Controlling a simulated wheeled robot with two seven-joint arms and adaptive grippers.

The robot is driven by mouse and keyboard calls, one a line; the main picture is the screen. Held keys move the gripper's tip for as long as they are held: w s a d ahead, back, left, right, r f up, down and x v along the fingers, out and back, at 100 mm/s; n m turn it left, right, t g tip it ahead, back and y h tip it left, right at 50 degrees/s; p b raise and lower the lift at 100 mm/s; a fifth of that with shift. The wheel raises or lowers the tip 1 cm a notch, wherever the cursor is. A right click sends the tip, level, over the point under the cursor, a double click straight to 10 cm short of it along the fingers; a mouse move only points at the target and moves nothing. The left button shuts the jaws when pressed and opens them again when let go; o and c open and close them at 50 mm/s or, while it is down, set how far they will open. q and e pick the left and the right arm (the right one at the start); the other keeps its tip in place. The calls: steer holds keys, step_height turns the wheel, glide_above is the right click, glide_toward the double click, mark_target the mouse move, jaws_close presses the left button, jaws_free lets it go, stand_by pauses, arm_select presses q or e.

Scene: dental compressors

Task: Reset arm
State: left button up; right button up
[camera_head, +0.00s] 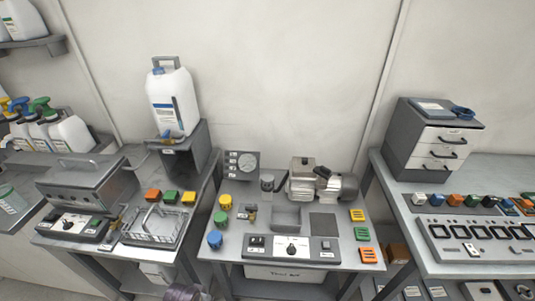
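Neither of my grippers shows in the head view, and no arm of mine can be made out. The task names no object. In the middle stands a workbench (213,255) with a motor-like compressor (322,182) at its back right and a control box with a black dial (291,247) at its front. A round gauge on a grey panel (242,165) stands at the back left of this bench. Yellow, green and blue knobs (220,217) line its left side.
A left bench holds a metal box (88,187), a wire basket (158,226) and a white jug (174,101) on a raised stand. The right bench holds a drawer unit (433,138) and a switch panel (480,236). Narrow gaps separate the benches. A dark rounded item (183,292) is cut off below.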

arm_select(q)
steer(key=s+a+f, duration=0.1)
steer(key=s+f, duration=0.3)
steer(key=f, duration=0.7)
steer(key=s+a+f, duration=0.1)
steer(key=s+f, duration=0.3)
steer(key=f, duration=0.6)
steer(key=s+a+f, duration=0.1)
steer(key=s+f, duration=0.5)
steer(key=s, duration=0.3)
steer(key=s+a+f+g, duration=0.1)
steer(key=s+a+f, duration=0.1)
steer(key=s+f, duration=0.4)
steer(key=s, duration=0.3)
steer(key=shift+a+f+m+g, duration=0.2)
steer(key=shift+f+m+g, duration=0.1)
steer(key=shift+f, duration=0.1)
